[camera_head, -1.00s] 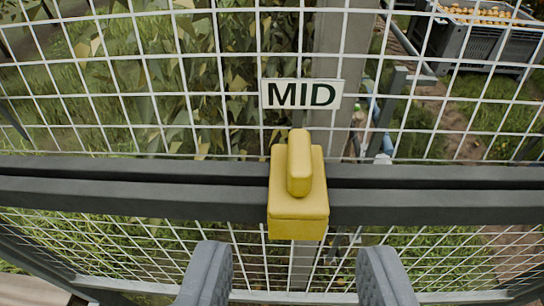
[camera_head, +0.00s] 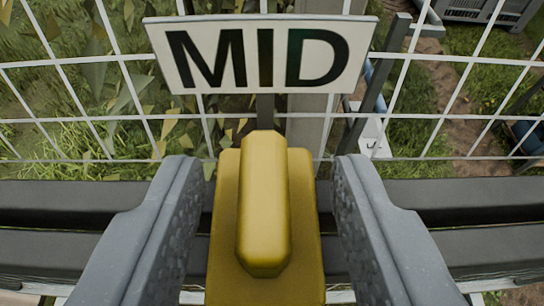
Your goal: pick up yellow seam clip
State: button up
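The yellow seam clip (camera_head: 264,205) sits on the dark horizontal rails, below the MID sign. It has a blocky base with a raised upright grip on top. My gripper (camera_head: 265,165) is open, with one grey finger on each side of the clip. A gap shows between each finger and the raised grip, and the fingers do not appear to touch it. The lower end of the clip is cut off by the bottom of the picture.
The white MID sign (camera_head: 262,54) hangs on the white wire mesh just beyond the clip. Dark rails (camera_head: 430,200) run left and right behind the fingers. A grey crate (camera_head: 490,10) stands at the top right beyond the mesh, over grass and a dirt path.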

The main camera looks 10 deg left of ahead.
jog(key=shift+w+f, duration=0.1)
jog(key=shift+w, duration=0.1)
grip_shut()
